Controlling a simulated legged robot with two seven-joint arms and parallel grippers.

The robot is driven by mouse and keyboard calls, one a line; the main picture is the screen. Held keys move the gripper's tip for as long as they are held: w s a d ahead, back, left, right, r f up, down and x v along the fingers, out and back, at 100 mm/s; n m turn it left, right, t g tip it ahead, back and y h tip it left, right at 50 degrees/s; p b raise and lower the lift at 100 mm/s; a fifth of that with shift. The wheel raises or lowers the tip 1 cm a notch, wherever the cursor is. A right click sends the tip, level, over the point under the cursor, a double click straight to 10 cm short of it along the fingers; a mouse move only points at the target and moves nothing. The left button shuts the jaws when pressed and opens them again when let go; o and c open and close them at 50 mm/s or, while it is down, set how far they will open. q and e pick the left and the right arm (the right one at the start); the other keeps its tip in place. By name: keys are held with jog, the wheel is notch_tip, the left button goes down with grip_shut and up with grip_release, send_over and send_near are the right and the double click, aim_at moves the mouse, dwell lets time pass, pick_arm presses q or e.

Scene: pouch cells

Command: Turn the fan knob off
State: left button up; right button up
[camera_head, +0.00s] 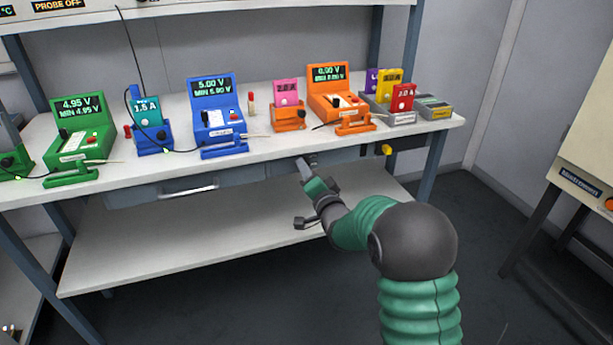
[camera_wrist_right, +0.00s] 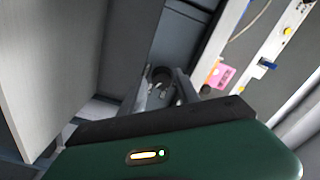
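A dark round knob (camera_head: 313,159) sits on the grey panel under the bench's front edge; I see no readable label on it. In the right wrist view the dark knob (camera_wrist_right: 161,75) lies between the two fingertips. My right gripper (camera_head: 306,170) reaches up to that panel from the lower right. In the right wrist view the right gripper (camera_wrist_right: 163,88) is open, with a finger on either side of the knob; whether they touch it I cannot tell. A yellow knob (camera_head: 387,150) sits on a dark box farther right. My left gripper is not in view.
The bench top (camera_head: 270,146) carries a green tester (camera_head: 82,135), a blue tester (camera_head: 215,112), an orange tester (camera_head: 335,98) and several coloured pouch cells. A drawer handle (camera_head: 188,191) projects left of the gripper. The lower shelf (camera_head: 190,245) is clear.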

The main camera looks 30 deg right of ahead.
jog(key=shift+w+r, duration=0.1)
jog(key=shift+w, duration=0.2)
grip_shut()
